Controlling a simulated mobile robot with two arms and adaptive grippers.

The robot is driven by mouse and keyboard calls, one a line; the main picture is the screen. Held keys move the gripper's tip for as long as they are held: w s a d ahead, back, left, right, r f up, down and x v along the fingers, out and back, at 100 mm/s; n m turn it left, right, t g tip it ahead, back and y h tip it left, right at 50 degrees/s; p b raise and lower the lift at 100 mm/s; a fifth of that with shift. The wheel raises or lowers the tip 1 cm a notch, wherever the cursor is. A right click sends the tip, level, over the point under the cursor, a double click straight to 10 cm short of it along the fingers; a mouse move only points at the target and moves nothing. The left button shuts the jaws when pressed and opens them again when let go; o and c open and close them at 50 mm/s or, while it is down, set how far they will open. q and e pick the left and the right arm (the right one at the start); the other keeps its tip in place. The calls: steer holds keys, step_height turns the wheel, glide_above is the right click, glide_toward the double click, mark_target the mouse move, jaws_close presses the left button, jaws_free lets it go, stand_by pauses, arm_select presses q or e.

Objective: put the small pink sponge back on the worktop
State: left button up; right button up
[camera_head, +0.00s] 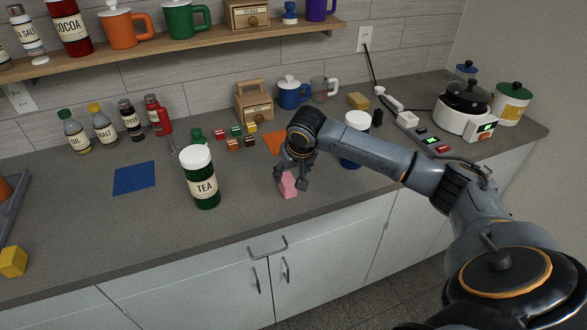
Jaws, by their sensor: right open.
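The small pink sponge (288,185) is at the worktop (240,215), near its front edge, just below my right gripper. My right gripper (290,172) points down over the sponge, with its fingers close around or just above the top of it. The jaws are open, and the arm hides part of them. I cannot tell whether the fingers touch the sponge. The sponge appears to stand upright on the grey surface. My left gripper is not in view.
A green TEA canister (202,180) stands left of the gripper, and a blue canister (354,152) is partly hidden behind my right arm. Small blocks (235,131) and an orange mat (274,143) lie behind. A blue mat (134,177) lies left, with bare worktop around it.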

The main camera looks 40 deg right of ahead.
steer(key=shift+v, duration=2.05)
